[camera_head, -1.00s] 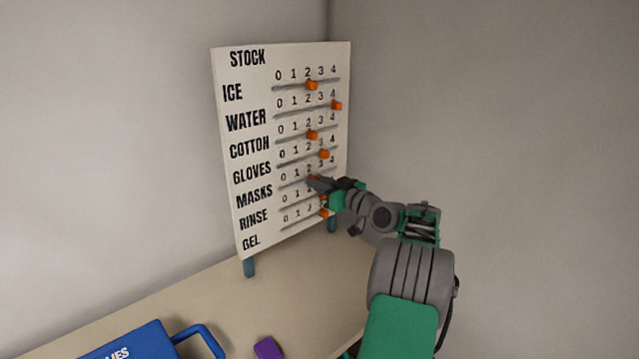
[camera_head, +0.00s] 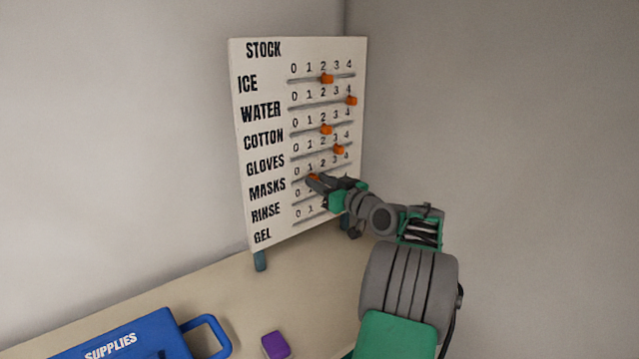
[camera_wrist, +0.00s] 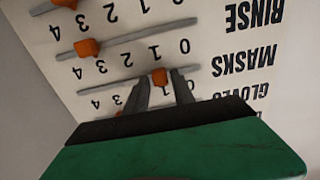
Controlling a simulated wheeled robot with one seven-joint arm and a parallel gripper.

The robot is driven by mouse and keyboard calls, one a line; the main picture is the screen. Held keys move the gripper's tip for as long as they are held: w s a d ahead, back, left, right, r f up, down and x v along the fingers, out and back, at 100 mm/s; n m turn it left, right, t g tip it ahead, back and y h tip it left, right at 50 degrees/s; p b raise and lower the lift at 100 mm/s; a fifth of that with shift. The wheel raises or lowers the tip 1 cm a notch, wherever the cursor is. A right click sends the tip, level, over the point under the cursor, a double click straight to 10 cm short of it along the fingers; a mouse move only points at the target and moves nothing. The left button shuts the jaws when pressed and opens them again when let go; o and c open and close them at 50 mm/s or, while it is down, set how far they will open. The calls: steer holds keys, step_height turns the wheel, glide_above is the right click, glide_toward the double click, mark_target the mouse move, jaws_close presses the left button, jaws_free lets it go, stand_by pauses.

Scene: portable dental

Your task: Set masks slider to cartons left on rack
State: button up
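The white stock board (camera_head: 262,220) stands upright, with labelled rows and tracks numbered 0 to 4. The masks slider (camera_head: 313,177) is an orange knob on the MASKS row. In the wrist view, which shows the board upside down, the masks slider (camera_wrist: 160,77) sits at about 1. My gripper (camera_head: 315,181) reaches in from the right. In the wrist view, its two dark fingers (camera_wrist: 161,87) stand on either side of the knob, close against it, and appear shut on it. In the head view my gripper hides parts of the lower rows.
The rinse slider (camera_wrist: 88,47) sits near 3, close below the masks row. The gloves slider (camera_head: 339,149) is above. A blue supplies box (camera_head: 125,338) and a purple block (camera_head: 275,345) are on the table (camera_head: 220,285). A wall rises behind the board.

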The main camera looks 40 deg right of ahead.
steer(key=shift+o, duration=1)
steer(key=s+b, duration=0.1)
steer(key=s, duration=0.6)
steer(key=shift+s+a, duration=0.25)
steer(key=shift+s, duration=0.15)
